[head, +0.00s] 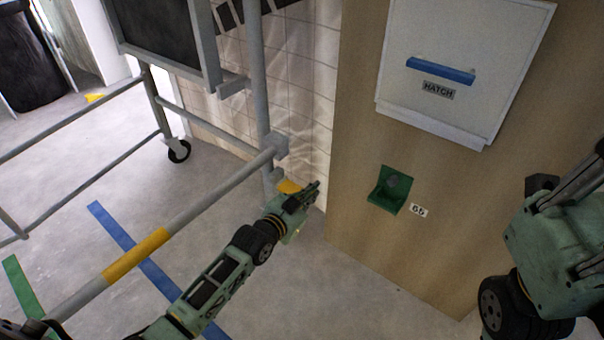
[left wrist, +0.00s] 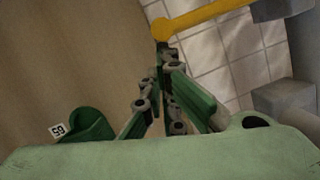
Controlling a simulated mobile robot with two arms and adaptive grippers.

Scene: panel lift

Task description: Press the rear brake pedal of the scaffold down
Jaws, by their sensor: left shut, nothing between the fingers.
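The scaffold (head: 205,197) is a grey tube frame standing at the left in the head view. A yellow brake pedal (head: 288,186) shows low at its near post, partly hidden behind my left gripper (head: 314,187). In the left wrist view the pedal (left wrist: 205,17) is a yellow bar with a rounded end, just beyond the fingertips of my left gripper (left wrist: 163,48). The fingers are shut and empty. Whether they touch the pedal, I cannot tell. My right arm shows at the right edge of the head view, but its fingers do not.
A wooden panel stands right of the scaffold with a white hatch (head: 462,50), a blue handle (head: 440,71) and a green bracket (head: 390,189). A black caster (head: 178,151) stands farther back. Blue tape (head: 115,231) crosses the grey floor. A tiled wall (head: 300,80) is behind.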

